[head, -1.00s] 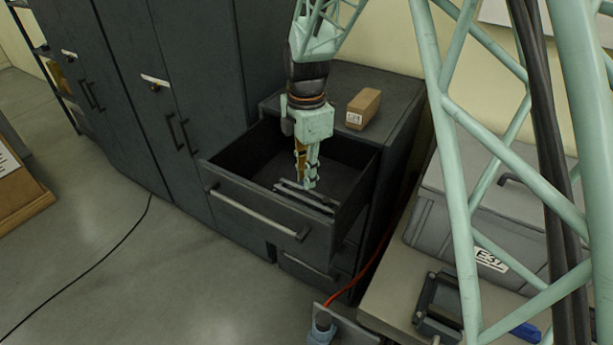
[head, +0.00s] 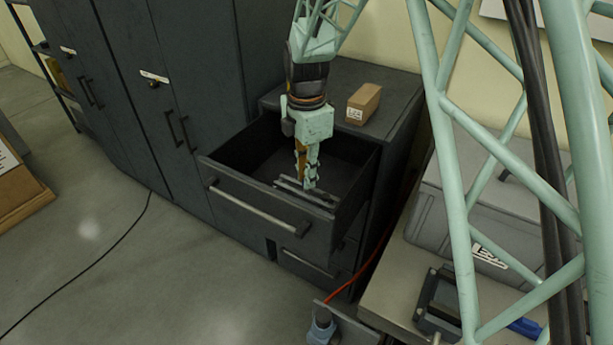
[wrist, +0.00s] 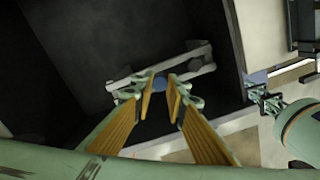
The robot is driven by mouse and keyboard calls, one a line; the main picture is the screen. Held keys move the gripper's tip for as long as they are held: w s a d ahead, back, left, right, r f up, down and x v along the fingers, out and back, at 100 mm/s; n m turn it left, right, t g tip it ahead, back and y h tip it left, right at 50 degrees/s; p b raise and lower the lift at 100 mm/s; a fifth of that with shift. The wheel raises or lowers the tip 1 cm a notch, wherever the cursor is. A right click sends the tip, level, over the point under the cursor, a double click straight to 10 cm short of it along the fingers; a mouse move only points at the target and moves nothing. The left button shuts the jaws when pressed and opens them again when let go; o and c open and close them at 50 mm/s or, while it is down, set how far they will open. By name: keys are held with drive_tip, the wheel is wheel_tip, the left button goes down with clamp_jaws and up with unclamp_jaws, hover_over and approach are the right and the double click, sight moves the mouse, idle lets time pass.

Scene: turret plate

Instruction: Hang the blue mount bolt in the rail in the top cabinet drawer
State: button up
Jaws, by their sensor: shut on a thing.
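The top cabinet drawer (head: 225,206) is pulled open. A grey rail (head: 318,200) of parallel bars sits inside near the drawer's front; in the wrist view the rail (wrist: 196,54) lies just beyond my fingertips. My gripper (head: 307,180) points down into the drawer at the rail. In the wrist view my gripper (wrist: 160,88) is shut on the blue mount bolt (wrist: 160,82), of which only a small blue part shows between the fingertips. The bolt appears at the gap between the rail's bars. Whether it touches or rests in the rail cannot be told.
A small cardboard box (head: 363,104) stands on the cabinet top. The drawer's walls surround my gripper, and its floor behind the rail is clear. Tall dark lockers (head: 205,95) stand to the left. A grey case (head: 455,215) is on the bench at right.

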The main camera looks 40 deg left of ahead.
drive_tip(key=shift+f+b, duration=0.5)
drive_tip(key=shift+f, duration=0.3)
idle(0.5)
drive_tip(key=o, duration=0.9)
drive_tip(key=shift+r, duration=0.15)
drive_tip(key=shift+r+p, duration=1.45)
drive_tip(key=shift+r, duration=1.9)
